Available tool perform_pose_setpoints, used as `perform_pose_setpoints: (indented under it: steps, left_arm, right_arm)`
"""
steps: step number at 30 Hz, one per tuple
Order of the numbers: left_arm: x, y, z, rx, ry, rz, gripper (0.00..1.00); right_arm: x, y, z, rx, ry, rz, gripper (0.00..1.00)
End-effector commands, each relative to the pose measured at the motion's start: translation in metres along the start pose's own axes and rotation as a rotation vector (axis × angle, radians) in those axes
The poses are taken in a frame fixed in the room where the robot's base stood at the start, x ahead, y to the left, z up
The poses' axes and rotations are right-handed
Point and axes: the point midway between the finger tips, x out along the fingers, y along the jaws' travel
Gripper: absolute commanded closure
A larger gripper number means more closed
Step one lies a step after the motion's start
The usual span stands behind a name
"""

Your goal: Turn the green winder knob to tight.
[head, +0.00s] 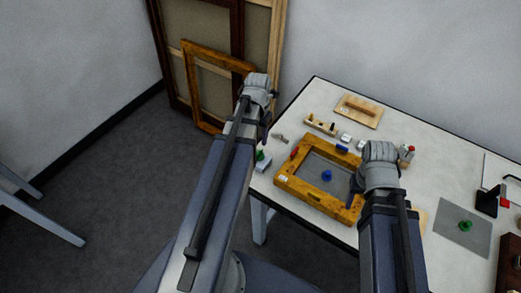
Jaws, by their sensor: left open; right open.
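A small green knob (260,155) stands on a pale block at the table's left edge. A second green knob-like piece (465,225) stands on a grey mat at the right. I cannot tell from this view which one is the winder, and no tight mark is readable. My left gripper (267,118) is open, above and near the left green knob, apart from it as far as I can see. My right gripper (357,182) is open over the right side of the wooden frame, away from both green pieces; its arm hides part of the table.
A yellow-brown wooden frame (289,184) with a grey panel and a blue knob (327,175) lies mid-table. A wooden float (359,110) and small blocks lie behind it. A black and red tool (488,201) stands at the right. Large frames (196,60) lean on the wall.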

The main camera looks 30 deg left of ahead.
Motion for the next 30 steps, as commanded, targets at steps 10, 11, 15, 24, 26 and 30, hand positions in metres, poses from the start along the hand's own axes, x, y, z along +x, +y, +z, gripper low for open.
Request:
perform_pose_setpoints:
  steps: [10, 11, 15, 24, 26, 30]
  left_arm:
    - [0.038, 0.0, 0.0, 0.002, 0.0, 0.0, 0.55]
    - [0.042, 0.0, 0.0, 0.002, 0.0, 0.0, 0.55]
    - [0.06, 0.0, 0.0, 0.003, 0.0, 0.0, 0.55]
    - [0.076, 0.0, 0.0, 0.003, 0.0, 0.0, 0.55]
    - [0.075, 0.0, 0.0, 0.003, 0.0, 0.0, 0.55]
    - [0.075, 0.0, 0.0, 0.003, 0.0, 0.0, 0.55]
  right_arm:
    - [0.038, -0.004, -0.002, 0.001, 0.0, 0.0, 0.5]
    - [0.042, -0.004, -0.003, 0.002, 0.0, 0.0, 0.5]
    - [0.06, -0.006, -0.004, 0.002, 0.0, 0.0, 0.5]
    - [0.075, -0.007, -0.004, 0.002, 0.0, 0.0, 0.5]
    - [0.075, -0.007, -0.004, 0.002, 0.0, 0.0, 0.5]
    - [0.074, -0.007, -0.004, 0.002, 0.0, 0.0, 0.5]
